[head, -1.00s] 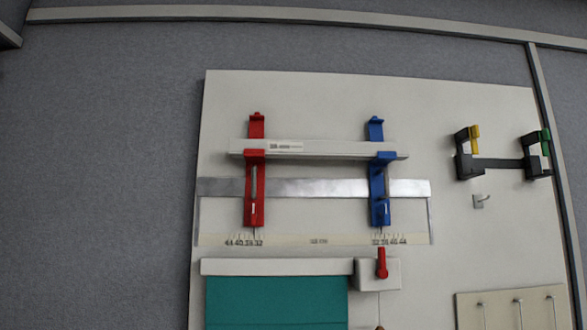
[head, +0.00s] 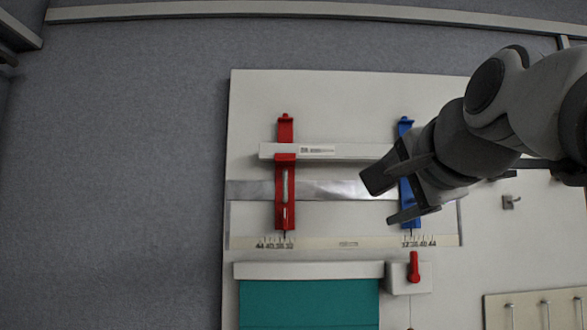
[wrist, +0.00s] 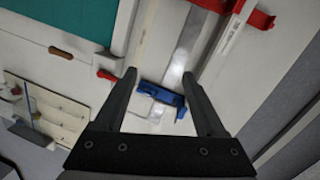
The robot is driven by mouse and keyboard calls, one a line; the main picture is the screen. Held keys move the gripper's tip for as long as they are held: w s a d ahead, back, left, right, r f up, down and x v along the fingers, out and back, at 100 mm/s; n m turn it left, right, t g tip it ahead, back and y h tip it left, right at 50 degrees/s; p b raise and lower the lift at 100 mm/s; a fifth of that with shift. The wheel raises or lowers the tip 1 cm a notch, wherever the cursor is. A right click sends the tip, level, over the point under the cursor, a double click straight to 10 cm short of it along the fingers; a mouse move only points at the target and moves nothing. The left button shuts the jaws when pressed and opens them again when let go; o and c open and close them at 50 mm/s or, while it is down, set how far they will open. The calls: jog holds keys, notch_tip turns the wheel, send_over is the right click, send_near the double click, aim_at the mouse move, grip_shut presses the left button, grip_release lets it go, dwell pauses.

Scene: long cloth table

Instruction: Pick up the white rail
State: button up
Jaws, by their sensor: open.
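The white rail (head: 345,151) runs level across the upper part of the board, with a small label near its left end. It rests in a red bracket (head: 284,195) on the left and a blue bracket (head: 405,125) on the right. My gripper (head: 388,200) is open and empty in front of the blue bracket, with my arm hiding the rail's right end. In the wrist view, the rail (wrist: 222,50) slants at the upper right. The blue bracket (wrist: 163,95) shows between my fingers and the red bracket (wrist: 250,12) at the top.
A silver strip (head: 335,190) crosses behind the brackets, above a number scale. Below are a teal panel (head: 310,305) and a red lever (head: 414,268). A hook (head: 511,202) is at the right. Bare grey wall (head: 130,170) lies left of the board.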

aim_at(353, 151)
notch_tip(353, 151, up, 9)
jog(key=m+t, duration=0.2)
jog(key=m, duration=0.1)
jog(key=w+p, duration=0.2)
jog(key=w, duration=0.3)
jog(key=w+a+p, duration=0.1)
jog(key=w+p, duration=0.1)
jog(key=w, duration=0.4)
jog(key=w+p, duration=0.2)
jog(key=w, duration=0.3)
jog(key=shift+w+a+r, duration=0.15)
jog(key=shift+w+a, duration=0.05)
jog(key=shift+w, duration=0.15)
grip_shut()
